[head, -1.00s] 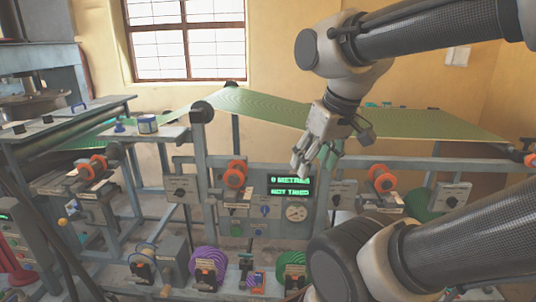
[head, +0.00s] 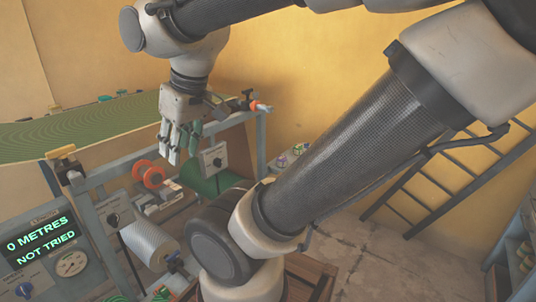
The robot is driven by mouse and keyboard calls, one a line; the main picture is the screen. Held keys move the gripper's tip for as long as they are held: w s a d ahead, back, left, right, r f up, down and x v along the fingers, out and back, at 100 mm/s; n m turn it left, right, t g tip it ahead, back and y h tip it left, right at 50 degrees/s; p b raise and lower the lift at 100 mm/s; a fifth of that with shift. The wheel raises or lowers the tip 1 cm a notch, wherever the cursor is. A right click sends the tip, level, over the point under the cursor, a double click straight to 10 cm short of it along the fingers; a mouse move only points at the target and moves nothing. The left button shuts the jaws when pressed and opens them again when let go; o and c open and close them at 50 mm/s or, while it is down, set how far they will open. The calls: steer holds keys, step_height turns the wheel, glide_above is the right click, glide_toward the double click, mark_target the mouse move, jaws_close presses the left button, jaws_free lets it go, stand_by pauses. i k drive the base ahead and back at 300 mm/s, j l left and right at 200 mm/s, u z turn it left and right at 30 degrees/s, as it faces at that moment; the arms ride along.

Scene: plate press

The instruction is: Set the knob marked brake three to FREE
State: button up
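My gripper (head: 182,145) hangs with its fingers pointing down in the head view, at the right end of the machine. Beside its fingers, a little to the right, is a grey box with a black knob (head: 216,161) and a pale label. A second black knob (head: 113,219) sits on a grey panel nearer the display. The lettering around both knobs is too small to read, so I cannot tell which is brake three or how it is set. Whether the fingers touch the nearer box is unclear, and so is their opening.
A green-lit display (head: 40,243) reads "0 METRES NOT TRIED", with a round dial (head: 71,263) and a blue knob (head: 24,289) below. Floor (head: 385,240) is open at right, before a ladder (head: 440,180).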

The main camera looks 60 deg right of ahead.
mark_target(217, 162)
steer(key=z, duration=1.15)
steer(key=i, duration=0.45)
steer(key=l+u, duration=0.5)
steer(key=l, duration=0.55)
